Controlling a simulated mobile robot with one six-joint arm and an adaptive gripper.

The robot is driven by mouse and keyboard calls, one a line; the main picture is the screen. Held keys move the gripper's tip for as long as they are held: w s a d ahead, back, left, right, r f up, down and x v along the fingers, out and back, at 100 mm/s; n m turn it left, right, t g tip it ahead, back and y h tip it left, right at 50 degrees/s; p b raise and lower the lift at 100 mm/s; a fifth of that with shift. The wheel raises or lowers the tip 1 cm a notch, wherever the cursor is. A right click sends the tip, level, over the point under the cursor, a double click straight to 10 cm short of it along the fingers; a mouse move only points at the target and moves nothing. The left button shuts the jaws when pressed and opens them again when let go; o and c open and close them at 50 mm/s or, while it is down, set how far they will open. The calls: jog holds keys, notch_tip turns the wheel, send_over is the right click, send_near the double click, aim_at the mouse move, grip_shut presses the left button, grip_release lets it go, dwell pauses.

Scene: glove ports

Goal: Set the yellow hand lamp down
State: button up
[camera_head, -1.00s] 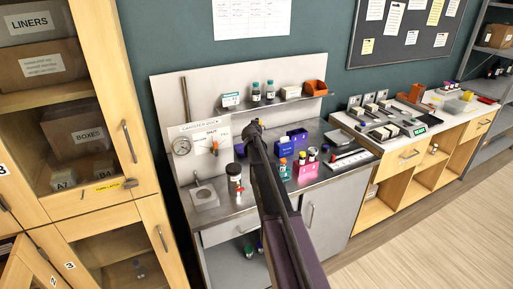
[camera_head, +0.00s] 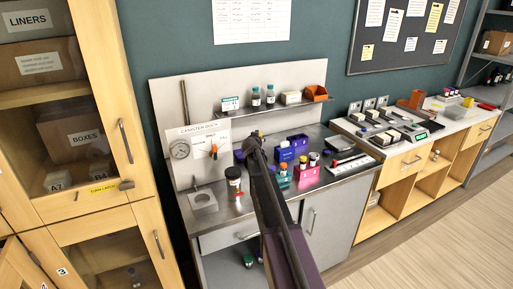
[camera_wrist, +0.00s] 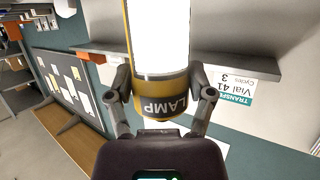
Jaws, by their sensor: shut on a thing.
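The yellow hand lamp (camera_wrist: 150,105) is in my gripper (camera_wrist: 161,85) in the wrist view. It has a bright white lit body and a yellow band marked "LAMP". The fingers press on it from both sides. In the head view my gripper (camera_head: 254,143) is in front of the steel bench and its back panel, below the wall shelf. The lamp cannot be made out there, hidden by my arm.
The bench top (camera_head: 226,212) holds a dark jar (camera_head: 233,180), a blue rack (camera_head: 291,150), a pink rack (camera_head: 307,176) and a teal holder. Bottles and an orange bin (camera_head: 316,93) stand on the shelf (camera_head: 280,104). Some bare steel shows at the bench's front left.

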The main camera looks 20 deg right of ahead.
jog(key=shift+f+b, duration=1.65)
jog(key=shift+f, duration=0.15)
jog(key=shift+f, duration=0.1)
jog(key=o, duration=1.2)
jog(key=shift+o, duration=0.2)
jog(key=shift+s+a+r, duration=0.1)
jog(key=shift+s+r, duration=0.1)
jog(key=shift+r, duration=0.05)
jog(key=p+v, duration=0.4)
jog(key=v, duration=0.7)
jog(key=shift+s+a, duration=0.2)
